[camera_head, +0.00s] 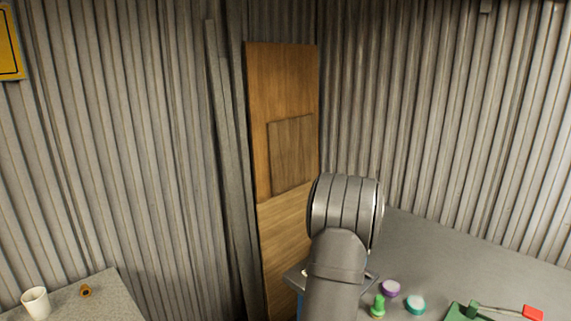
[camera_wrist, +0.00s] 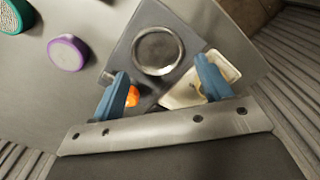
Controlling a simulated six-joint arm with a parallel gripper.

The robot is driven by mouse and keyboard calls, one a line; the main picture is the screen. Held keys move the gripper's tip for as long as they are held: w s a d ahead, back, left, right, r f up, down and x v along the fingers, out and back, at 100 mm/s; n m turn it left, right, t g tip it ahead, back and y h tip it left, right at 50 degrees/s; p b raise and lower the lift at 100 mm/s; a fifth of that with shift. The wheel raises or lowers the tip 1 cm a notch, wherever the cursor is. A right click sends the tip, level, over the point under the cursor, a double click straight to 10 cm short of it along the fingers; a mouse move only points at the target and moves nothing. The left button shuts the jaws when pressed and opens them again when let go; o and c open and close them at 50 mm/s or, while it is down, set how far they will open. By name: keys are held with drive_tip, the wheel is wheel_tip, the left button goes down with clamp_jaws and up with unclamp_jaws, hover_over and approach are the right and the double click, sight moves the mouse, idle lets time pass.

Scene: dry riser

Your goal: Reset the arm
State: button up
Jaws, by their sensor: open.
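My arm stands in the middle of the head view, and its own links hide the gripper there. In the wrist view my gripper (camera_wrist: 163,86) has its two blue fingers spread wide apart, with nothing held between them. Beyond the fingers is a grey tray (camera_wrist: 122,56) with a round metal-rimmed dish (camera_wrist: 158,50). An orange round thing (camera_wrist: 132,96) shows beside the left finger. A cream-coloured container (camera_wrist: 183,94) lies partly behind the right finger. I cannot tell how far the fingertips are from these things.
Purple (camera_head: 391,288) and teal (camera_head: 415,304) round pieces and a green peg-like piece (camera_head: 378,306) are on the right worktop. A green thing with a red end (camera_head: 533,312) is farther right. A white cup (camera_head: 36,303) stands on the left surface. Corrugated walls and a wooden panel (camera_head: 283,120) rise behind.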

drive_tip(key=shift+f, duration=1.9)
drive_tip(key=shift+r, duration=0.1)
drive_tip(key=r, duration=0.4)
drive_tip(key=shift+s+d+r, duration=0.2)
drive_tip(key=shift+s+d, duration=0.1)
drive_tip(key=shift+d, duration=0.05)
drive_tip(key=s+d+r+n, duration=0.1)
drive_tip(key=s+d+r, duration=0.3)
drive_tip(key=r, duration=0.2)
drive_tip(key=shift+s+d+n, duration=0.3)
drive_tip(key=shift+s+d, duration=0.05)
drive_tip(key=shift+s, duration=0.1)
